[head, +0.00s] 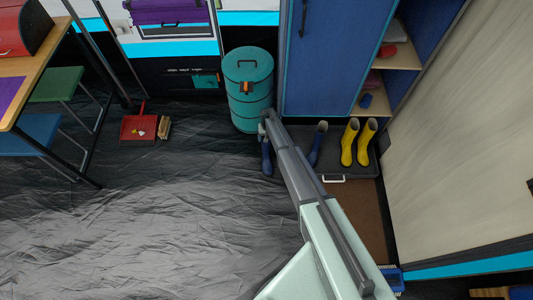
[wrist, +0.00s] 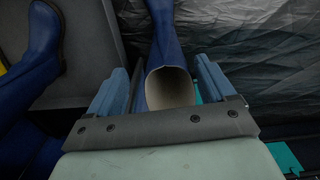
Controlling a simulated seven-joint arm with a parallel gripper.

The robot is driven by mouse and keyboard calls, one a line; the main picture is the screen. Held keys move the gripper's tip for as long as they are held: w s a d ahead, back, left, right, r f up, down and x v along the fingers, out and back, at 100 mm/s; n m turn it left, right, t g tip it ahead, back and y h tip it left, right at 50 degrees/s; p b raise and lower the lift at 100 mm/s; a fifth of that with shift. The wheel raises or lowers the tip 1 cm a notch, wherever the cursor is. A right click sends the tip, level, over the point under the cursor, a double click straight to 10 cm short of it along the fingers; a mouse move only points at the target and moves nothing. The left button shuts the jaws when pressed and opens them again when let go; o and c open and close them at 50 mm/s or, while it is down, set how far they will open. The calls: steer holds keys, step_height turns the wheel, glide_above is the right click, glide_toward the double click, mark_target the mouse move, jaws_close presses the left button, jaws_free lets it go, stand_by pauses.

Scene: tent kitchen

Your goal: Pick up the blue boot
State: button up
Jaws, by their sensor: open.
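One blue boot (head: 267,160) stands on the dark floor just left of the boot tray, below the end of my arm. In the wrist view this boot (wrist: 163,35) shows its pale open top between the two fingers of my gripper (wrist: 168,75). My gripper is open, with one finger on each side of the boot's shaft; I cannot tell whether either touches it. In the head view my gripper (head: 265,128) is small and partly merged with the boot. A second blue boot (head: 318,143) stands on the tray, partly behind my arm, and shows at the wrist view's left (wrist: 45,45).
Two yellow boots (head: 357,144) stand on the dark tray (head: 363,165). A teal barrel (head: 249,75) stands close behind my gripper, and a blue cabinet (head: 325,55) is behind the tray. A red dustpan (head: 138,127) and brush lie farther left. The floor at front left is clear.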

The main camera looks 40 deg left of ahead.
mark_target(266, 144)
steer(key=shift+s+f, duration=0.2)
steer(key=shift+f, duration=0.8)
steer(key=shift+s+f, duration=0.15)
steer(key=shift+f, duration=0.85)
steer(key=shift+s+f, duration=0.2)
steer(key=shift+f, duration=0.8)
steer(key=shift+c, duration=0.4)
jaws_close()
steer(key=shift+r, duration=0.1)
